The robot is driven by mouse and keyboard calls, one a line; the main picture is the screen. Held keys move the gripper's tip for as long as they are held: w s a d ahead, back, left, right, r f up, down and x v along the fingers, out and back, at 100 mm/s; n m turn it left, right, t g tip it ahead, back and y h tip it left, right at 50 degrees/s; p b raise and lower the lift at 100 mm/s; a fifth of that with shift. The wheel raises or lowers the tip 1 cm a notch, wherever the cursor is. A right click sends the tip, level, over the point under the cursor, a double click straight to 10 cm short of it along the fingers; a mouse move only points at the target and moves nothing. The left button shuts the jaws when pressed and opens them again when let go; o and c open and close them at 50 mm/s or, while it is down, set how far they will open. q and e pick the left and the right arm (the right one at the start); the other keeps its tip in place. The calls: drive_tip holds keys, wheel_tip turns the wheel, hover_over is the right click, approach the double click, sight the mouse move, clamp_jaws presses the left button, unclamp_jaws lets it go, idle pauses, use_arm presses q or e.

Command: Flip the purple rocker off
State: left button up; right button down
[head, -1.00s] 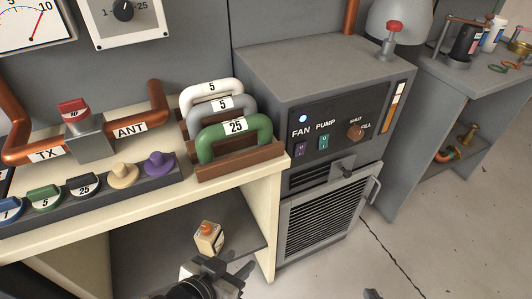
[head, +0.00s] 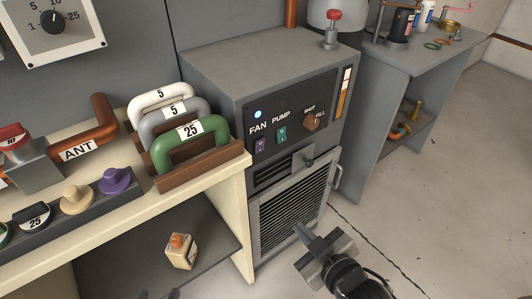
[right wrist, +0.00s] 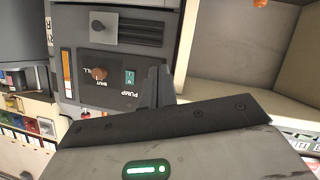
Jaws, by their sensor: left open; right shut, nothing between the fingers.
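The purple rocker (head: 261,146) sits under the FAN label on the dark control panel (head: 290,100) of the grey cabinet, left of the green PUMP rocker (head: 282,135). Its tilt is too small to tell. My right gripper (head: 302,231) is shut and empty, below and to the right of the rocker, in front of the louvred door. In the right wrist view the panel appears upside down; the shut fingers (right wrist: 155,86) stand beside the green rocker (right wrist: 129,77), and the purple rocker is not visible. Only the tips of my left gripper (head: 159,295) show at the bottom edge; it is open.
A brown FILL knob (head: 312,121) and a lit blue lamp (head: 257,114) are on the panel. A small dark knob (head: 308,163) juts out below. The cream bench (head: 215,190) with coloured handles stands to the left. Open floor (head: 430,200) lies to the right.

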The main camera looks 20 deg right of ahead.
sight(260, 144)
use_arm(q)
drive_tip(key=shift+s+d+f+b, duration=0.15)
drive_tip(key=shift+f+b, duration=0.1)
drive_tip(key=shift+b, duration=0.6)
use_arm(e)
drive_tip(key=w+d+r+n+t+y, duration=0.1)
drive_tip(key=w+r+n+t+y, duration=0.1)
drive_tip(key=n, duration=0.6)
drive_tip(key=w+d+r+n+t+y, duration=0.1)
drive_tip(key=w+n, duration=0.3)
drive_tip(key=n, duration=0.4)
drive_tip(key=shift+w+d+r+t+y, duration=0.3)
drive_tip(key=shift+r+t+y, duration=0.3)
drive_tip(key=shift+r+t, duration=0.2)
drive_tip(key=shift+w, duration=0.1)
use_arm(q)
drive_tip(key=shift+w+r+p, duration=0.2)
drive_tip(key=shift+w+p, duration=0.05)
drive_tip(key=shift+p, duration=0.3)
use_arm(e)
drive_tip(key=x, duration=1.3)
drive_tip(key=shift+w+a, duration=0.2)
drive_tip(key=shift+w, duration=0.2)
use_arm(q)
drive_tip(key=shift+r, duration=0.1)
